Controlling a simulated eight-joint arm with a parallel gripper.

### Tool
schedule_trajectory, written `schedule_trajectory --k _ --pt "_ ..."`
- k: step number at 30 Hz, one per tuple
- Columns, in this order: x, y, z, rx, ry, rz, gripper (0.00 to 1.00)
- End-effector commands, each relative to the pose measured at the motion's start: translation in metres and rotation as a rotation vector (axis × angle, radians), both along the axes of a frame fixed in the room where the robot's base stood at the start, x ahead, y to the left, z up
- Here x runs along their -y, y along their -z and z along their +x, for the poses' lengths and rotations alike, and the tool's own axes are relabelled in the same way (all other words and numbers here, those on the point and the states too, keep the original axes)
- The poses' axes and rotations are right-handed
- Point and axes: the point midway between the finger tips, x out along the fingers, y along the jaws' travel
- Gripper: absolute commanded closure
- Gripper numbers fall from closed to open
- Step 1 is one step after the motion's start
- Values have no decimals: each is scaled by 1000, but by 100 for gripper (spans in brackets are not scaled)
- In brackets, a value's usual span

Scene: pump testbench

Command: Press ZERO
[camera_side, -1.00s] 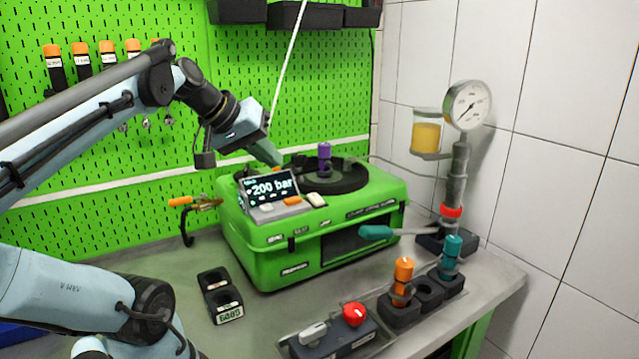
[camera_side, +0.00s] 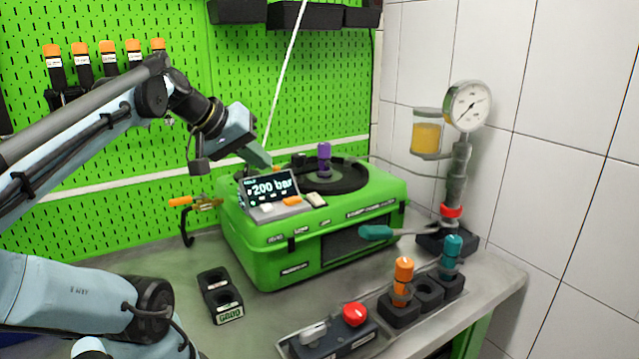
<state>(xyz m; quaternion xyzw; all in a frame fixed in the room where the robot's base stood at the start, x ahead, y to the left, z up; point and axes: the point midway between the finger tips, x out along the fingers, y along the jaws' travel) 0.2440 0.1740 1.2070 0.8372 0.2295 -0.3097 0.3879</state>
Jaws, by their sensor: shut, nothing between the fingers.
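The green pump testbench (camera_side: 270,262) stands on the bench. Its tilted display (camera_side: 268,188) reads "200 bar". Below the display, a small panel carries a white button (camera_side: 267,207), an orange button (camera_side: 292,201) and a cream button (camera_side: 316,199). I cannot read which of them is ZERO. My gripper (camera_side: 262,164) is shut and empty, pointing down behind and above the display's top edge. It is apart from the buttons.
A purple-topped part (camera_side: 324,152) stands on the black round plate. A teal lever (camera_side: 378,232) sticks out on the right. A gauge (camera_side: 468,106), orange-capped part (camera_side: 403,270) and red knob (camera_side: 355,313) stand further right and in front.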

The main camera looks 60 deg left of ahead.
Motion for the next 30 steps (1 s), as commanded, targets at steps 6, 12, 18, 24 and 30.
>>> schedule_trajectory --k 6,12,18,24,30 --pt "0 30 0 0 0 0 100" --pt "0 50 0 0 0 0 100" --pt "0 58 0 0 0 0 100" --pt "0 59 0 0 0 0 100" --pt "0 59 0 0 0 0 100"
